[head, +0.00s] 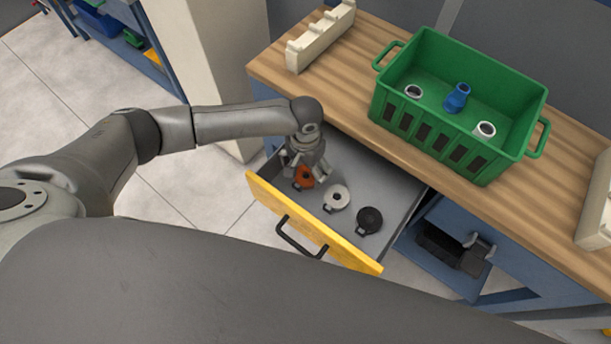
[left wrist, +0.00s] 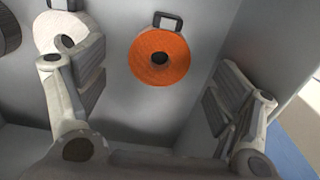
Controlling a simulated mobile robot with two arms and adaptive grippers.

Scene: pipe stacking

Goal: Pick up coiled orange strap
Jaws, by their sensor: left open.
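The coiled orange strap (head: 304,178) lies in the open drawer (head: 335,252), near its left end in the head view. In the left wrist view the strap (left wrist: 160,60) is a flat orange disc with a dark centre and a dark buckle at its top. My left gripper (head: 305,168) is over the strap and partly hides it in the head view. In the left wrist view the left gripper's (left wrist: 165,95) fingers are spread wide, with the strap between and beyond them. They do not touch it there. My right gripper is not in view.
A white coil (head: 337,196) and a black coil (head: 369,220) lie in the drawer to the right of the strap. The drawer walls stand close around my left gripper. Above is a wooden worktop (head: 350,118) with a green crate (head: 452,146) holding several pipe pieces.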

